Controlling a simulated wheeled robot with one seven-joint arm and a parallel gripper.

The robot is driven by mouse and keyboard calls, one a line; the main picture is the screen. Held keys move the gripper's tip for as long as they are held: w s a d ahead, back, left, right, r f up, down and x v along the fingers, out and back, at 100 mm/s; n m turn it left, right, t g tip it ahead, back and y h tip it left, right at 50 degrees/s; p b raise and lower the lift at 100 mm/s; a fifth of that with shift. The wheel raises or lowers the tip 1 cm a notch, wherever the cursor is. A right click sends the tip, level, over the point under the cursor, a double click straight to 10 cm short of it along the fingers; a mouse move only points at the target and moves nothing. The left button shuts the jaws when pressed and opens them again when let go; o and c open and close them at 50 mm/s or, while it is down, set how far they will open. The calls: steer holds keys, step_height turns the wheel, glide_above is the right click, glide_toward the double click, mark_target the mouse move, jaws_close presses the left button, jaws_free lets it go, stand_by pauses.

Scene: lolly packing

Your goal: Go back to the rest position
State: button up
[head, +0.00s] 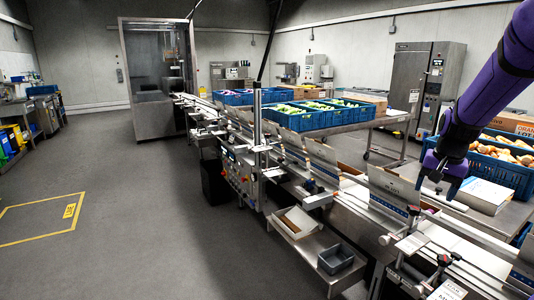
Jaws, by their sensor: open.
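My gripper (438,186) hangs at the right of the head view at the end of my purple arm. Its two dark fingers point down and are apart, with nothing seen between them. It appears above or in front of the conveyor line (456,235), near an open carton (391,190) on that line. I cannot tell the exact gap between the fingers and the carton.
Several open cartons stand along the conveyor. Blue crates (300,119) sit on a table behind it, and another blue crate (510,176) with goods stands at the right beside a white box (484,194). The floor (140,220) at left is clear.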

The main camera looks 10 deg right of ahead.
steer(key=s+a+r+n+t, duration=0.1)
steer(key=s+a+r+n, duration=0.1)
steer(key=s+a+r, duration=0.35)
steer(key=s+a+r+n+t, duration=0.1)
steer(key=s+a+r+n, duration=0.2)
steer(key=s+a, duration=0.4)
steer(key=s+a+r+n+t, duration=0.1)
steer(key=s+a+r+n, duration=0.2)
steer(key=s+a, duration=0.5)
steer(key=s+r, duration=0.1)
steer(key=s, duration=0.3)
steer(key=shift+a+n, duration=0.3)
